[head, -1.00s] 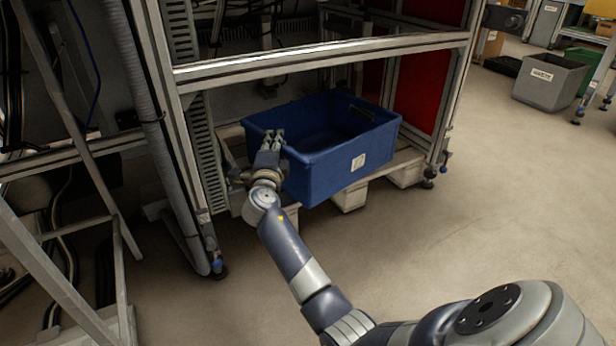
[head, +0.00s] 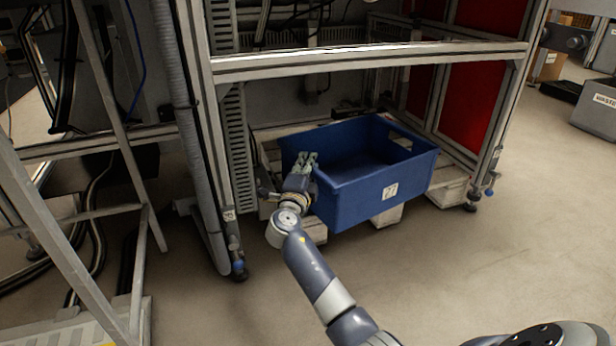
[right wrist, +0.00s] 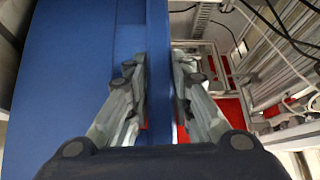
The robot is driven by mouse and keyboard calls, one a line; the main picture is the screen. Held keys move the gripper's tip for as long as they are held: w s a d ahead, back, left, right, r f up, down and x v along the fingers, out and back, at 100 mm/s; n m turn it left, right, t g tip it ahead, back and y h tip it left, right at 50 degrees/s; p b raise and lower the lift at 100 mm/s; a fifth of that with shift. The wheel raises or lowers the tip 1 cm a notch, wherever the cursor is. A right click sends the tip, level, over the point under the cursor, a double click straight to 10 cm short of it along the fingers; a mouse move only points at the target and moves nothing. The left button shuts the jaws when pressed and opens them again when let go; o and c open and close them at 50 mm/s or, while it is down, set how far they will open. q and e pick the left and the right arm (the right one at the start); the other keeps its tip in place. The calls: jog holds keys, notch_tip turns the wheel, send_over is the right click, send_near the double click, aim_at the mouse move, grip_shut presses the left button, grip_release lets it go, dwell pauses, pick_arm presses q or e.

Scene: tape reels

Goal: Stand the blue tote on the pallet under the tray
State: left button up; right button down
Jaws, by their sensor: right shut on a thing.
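The blue tote (head: 350,200) is upright and empty at the pallet inside the frame, with a white label on its front side. The pallet (head: 452,187) is pale and low; it shows at the right of the tote and beneath it. Whether the tote rests fully on it I cannot tell. My right gripper (head: 309,160) is shut on the tote's left wall near the front corner. In the right wrist view the fingers (right wrist: 160,95) pinch the blue wall (right wrist: 158,50) from both sides. My left gripper is not in view. The tray is not clearly seen.
A metal frame surrounds the pallet, with a crossbar (head: 370,62) above the tote and a front post (head: 507,110) at the right. A slanted metal stand (head: 85,240) is at the left. Grey bins (head: 597,110) stand at the far right. The floor in front is clear.

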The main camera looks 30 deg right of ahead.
jog(key=shift+f+b, duration=0.45)
jog(key=shift+f, duration=0.45)
jog(key=shift+r, duration=0.1)
jog(key=c, duration=1.8)
grip_release()
jog(key=shift+f, duration=0.45)
jog(key=o, duration=0.4)
jog(key=shift+c, duration=0.2)
jog(key=shift+r, duration=0.1)
